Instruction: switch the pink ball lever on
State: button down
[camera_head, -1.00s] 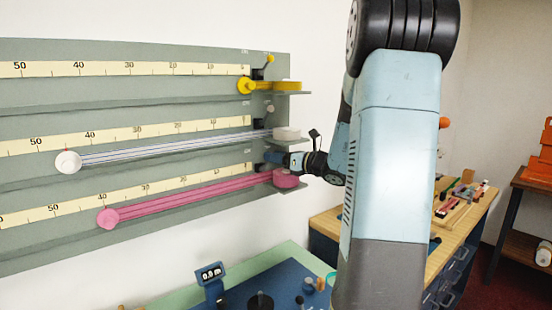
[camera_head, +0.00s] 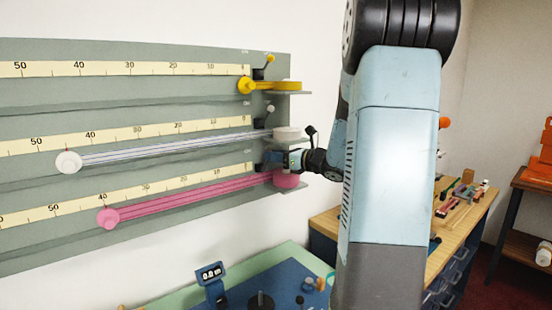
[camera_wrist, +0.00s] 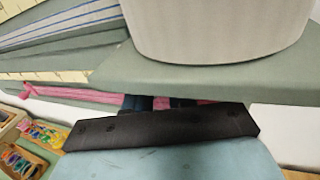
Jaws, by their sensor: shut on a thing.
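The pink ball lever belongs to the bottom row of the grey board (camera_head: 150,105). In the head view my gripper (camera_head: 269,159) is at the right end of the bottom row, just above the pink roll (camera_head: 288,181). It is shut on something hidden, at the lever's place. In the wrist view the dark fingers (camera_wrist: 158,103) show only partly, under a grey shelf (camera_wrist: 190,84) and behind a black bar. Whether the lever is up or down is hidden.
A white roll (camera_head: 287,133) on its ledge sits close above my gripper. Yellow (camera_head: 270,58) and white (camera_head: 270,108) ball levers stand in the rows above. A blue and green table (camera_head: 240,290) lies below, and a wooden bench (camera_head: 455,225) stands at the right.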

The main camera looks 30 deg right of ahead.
jog(key=c, duration=1)
grip_release()
jog(key=shift+o, duration=0.2)
jog(key=v, duration=1.3)
jog(key=shift+s+d, duration=0.25)
jog(key=shift+s, duration=0.1)
